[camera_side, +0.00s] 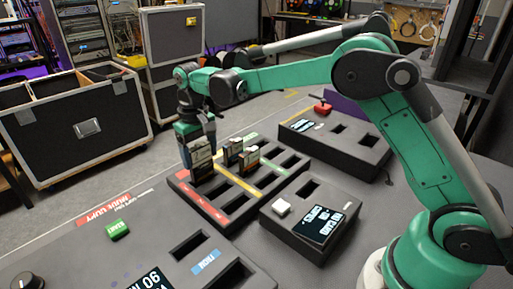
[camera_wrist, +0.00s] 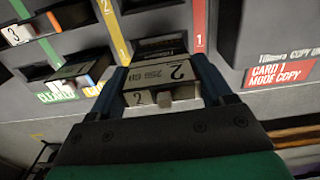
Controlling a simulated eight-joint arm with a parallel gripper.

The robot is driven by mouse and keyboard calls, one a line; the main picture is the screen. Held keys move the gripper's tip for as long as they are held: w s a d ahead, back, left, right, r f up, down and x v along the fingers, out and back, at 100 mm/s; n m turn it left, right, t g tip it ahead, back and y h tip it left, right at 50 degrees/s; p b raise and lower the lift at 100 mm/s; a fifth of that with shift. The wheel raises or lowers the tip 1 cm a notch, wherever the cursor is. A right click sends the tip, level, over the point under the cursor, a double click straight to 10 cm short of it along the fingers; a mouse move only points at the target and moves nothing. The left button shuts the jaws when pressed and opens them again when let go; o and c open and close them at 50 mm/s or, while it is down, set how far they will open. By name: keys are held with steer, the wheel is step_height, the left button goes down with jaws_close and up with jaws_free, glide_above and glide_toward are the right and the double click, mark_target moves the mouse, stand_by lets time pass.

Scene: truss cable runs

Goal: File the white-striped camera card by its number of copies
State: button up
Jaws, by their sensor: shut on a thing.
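My gripper (camera_side: 195,138) points down over the slotted black tray (camera_side: 226,222), at its left part. It is shut on a dark card (camera_side: 201,163) with a pale label, held upright. In the wrist view the card (camera_wrist: 160,72) sits between the blue fingers of my gripper (camera_wrist: 163,82). Its label reads "2" and "256 GB", and a pale end also carries a "2". It is between the yellow strip (camera_wrist: 120,42) and the red strip (camera_wrist: 199,25). Its lower end meets the tray in the side view; I cannot tell how deep it is. A white stripe is not clear.
Two other cards, one (camera_side: 232,150) and another (camera_side: 249,160), stand in the tray near my gripper. Empty slots lie to their right. A box with a screen (camera_side: 321,222) and a rear slotted box (camera_side: 350,148) flank the tray. A green button (camera_side: 118,230) is at front left.

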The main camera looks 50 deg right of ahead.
mark_target(198, 143)
steer(key=shift+f, duration=1.55)
stand_by(1.9)
steer(key=o, duration=1.4)
steer(key=shift+c, duration=0.2)
steer(key=shift+r, duration=0.1)
steer(key=shift+r, duration=3.65)
